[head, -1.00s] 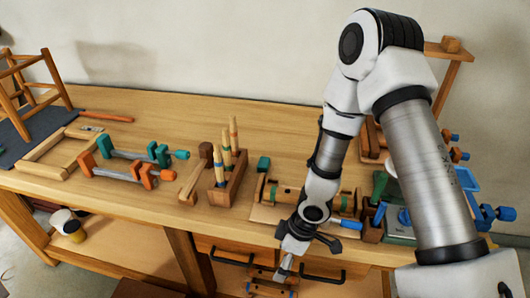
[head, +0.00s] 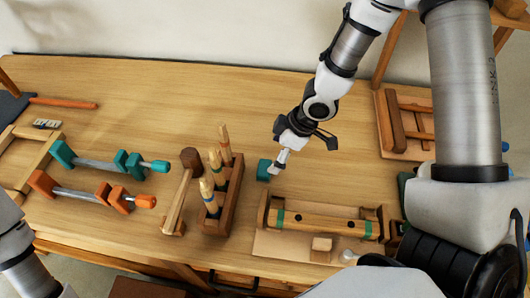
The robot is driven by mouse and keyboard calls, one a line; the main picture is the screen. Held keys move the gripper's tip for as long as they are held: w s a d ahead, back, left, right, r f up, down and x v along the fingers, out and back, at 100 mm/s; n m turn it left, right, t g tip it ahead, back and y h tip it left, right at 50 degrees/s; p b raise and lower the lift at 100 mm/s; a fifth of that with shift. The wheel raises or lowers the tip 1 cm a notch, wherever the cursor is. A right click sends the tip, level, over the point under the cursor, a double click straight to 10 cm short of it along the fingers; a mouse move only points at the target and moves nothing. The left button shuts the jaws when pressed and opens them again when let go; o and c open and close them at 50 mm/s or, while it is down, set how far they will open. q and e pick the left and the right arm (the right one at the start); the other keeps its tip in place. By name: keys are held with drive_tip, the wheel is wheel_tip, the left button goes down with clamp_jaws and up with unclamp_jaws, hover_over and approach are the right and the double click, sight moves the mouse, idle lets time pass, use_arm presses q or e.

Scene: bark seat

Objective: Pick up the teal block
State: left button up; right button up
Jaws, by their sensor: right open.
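The teal block (head: 263,170) sits on the wooden bench top, right of the chisel rack and behind the long wooden piece with green bands. My right gripper (head: 275,167) reaches in from the upper right. Its pale fingertips are at the block's right side and overlap its edge in the picture. It is open; I cannot tell whether a finger touches the block. My left gripper is out of view; only part of my left arm shows at the lower left.
A wooden rack (head: 227,202) with several upright chisels and a mallet (head: 182,190) stand left of the block. Teal (head: 113,163) and orange (head: 95,195) clamps lie farther left. The banded wooden piece (head: 318,223) lies in front. The bench behind the block is clear.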

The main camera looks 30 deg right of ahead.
sight(266, 168)
drive_tip(key=a+f, duration=0.2)
drive_tip(key=f, duration=0.1)
drive_tip(key=shift+s, duration=0.2)
drive_tip(key=shift+w+a+f+b, duration=0.15)
drive_tip(key=shift+w+f, duration=0.2)
drive_tip(key=shift+f, duration=0.3)
drive_tip(key=shift+w+a+f+b, duration=0.15)
drive_tip(key=shift+w+f, duration=0.15)
drive_tip(key=shift+f, duration=0.3)
drive_tip(key=shift+w+d+f, duration=0.1)
drive_tip(key=shift+w+f, duration=0.1)
drive_tip(key=shift+s+r, duration=0.2)
drive_tip(key=shift+s, duration=0.05)
drive_tip(key=shift+c, duration=1)
drive_tip(key=c, duration=1.1)
